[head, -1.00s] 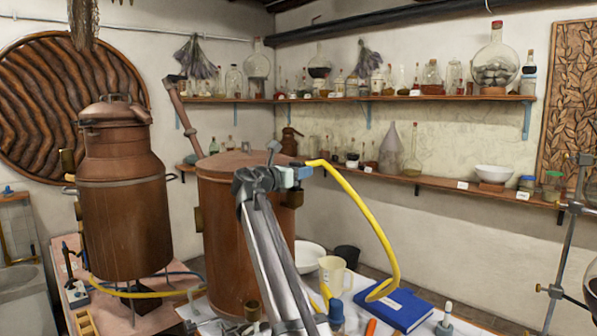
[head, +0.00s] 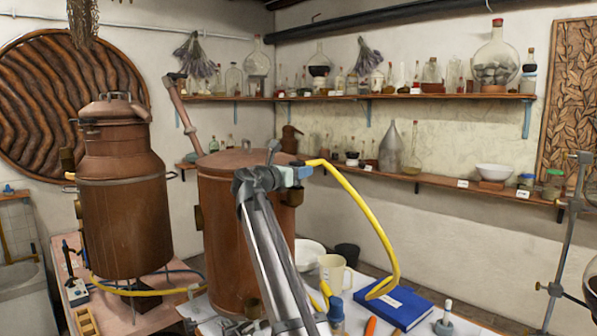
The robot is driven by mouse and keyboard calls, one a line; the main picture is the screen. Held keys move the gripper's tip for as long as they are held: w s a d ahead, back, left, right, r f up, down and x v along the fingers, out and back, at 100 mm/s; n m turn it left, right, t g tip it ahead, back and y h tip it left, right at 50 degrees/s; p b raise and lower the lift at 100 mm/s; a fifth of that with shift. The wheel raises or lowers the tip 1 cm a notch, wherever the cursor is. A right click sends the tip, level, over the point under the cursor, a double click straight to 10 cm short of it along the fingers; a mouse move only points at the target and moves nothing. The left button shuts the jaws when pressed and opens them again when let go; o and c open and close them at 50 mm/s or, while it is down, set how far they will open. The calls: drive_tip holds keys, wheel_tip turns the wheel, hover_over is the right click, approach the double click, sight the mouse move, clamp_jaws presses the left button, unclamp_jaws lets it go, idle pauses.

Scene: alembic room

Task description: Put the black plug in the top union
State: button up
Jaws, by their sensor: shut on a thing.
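My gripper (head: 292,176) is raised in front of the upper right side of the tall copper vessel (head: 226,250). It is shut on the dark end of a yellow hose (head: 372,217), which I take to be the black plug (head: 298,163); the jaws cover most of it. The hose arcs right and hangs down towards the table. A brass fitting, likely the top union (head: 295,197), sticks out of the vessel's right side just below the jaws and appears apart from the plug. Its opening is not clearly seen. Another brass fitting (head: 252,308) sits low on the vessel.
A copper still (head: 122,215) stands on the left. A white bowl (head: 308,252), a cream jug (head: 332,272), a black cup (head: 347,254) and a blue book (head: 395,308) lie on the table to the right. A metal stand (head: 565,240) is at the far right. Shelves hold glassware behind.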

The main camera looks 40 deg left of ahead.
drive_tip(key=shift+f, duration=1.4)
idle(3.2)
drive_tip(key=o, duration=1.3)
drive_tip(key=shift+c, duration=0.2)
drive_tip(key=s+d, duration=0.1)
drive_tip(key=s, duration=1.2)
drive_tip(key=shift+s, duration=0.4)
drive_tip(key=shift+d, duration=0.1)
